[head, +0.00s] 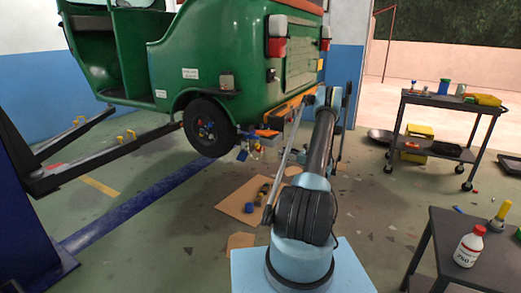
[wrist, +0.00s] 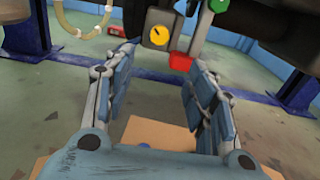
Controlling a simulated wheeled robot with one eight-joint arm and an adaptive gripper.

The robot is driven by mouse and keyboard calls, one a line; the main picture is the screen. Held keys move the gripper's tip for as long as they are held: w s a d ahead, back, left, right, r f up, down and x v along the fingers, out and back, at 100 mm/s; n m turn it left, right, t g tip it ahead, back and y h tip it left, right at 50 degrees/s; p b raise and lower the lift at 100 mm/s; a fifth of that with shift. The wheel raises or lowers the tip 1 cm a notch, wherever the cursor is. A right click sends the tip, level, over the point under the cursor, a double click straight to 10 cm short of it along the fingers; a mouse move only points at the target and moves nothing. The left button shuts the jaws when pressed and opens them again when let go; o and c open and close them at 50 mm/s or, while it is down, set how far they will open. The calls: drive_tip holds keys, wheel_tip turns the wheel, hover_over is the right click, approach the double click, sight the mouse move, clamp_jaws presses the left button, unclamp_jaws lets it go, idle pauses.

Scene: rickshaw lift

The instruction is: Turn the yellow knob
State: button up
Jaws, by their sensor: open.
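A round yellow knob (wrist: 159,35) with a dark pointer mark sits on a dark box (wrist: 150,20) under the vehicle in the wrist view. My gripper (wrist: 158,72) is open and empty, its two blue-padded fingers spread wide. The knob is beyond the fingertips and appears between them, nearer the left finger, without contact. In the head view my arm reaches toward the rear underside of the green rickshaw (head: 190,60). I cannot make out the knob in the head view.
A red block (wrist: 180,62) and a green lever (wrist: 218,6) are close right of the knob. A beige hose (wrist: 80,30) hangs at left. The rickshaw is raised on a blue lift (head: 25,200). Cardboard (head: 245,200) lies on the floor. A cart (head: 450,105) stands at right.

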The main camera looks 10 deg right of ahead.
sight(256, 146)
drive_tip(key=x, duration=1.6)
drive_tip(key=shift+a, duration=0.2)
drive_tip(key=shift+c, duration=0.6)
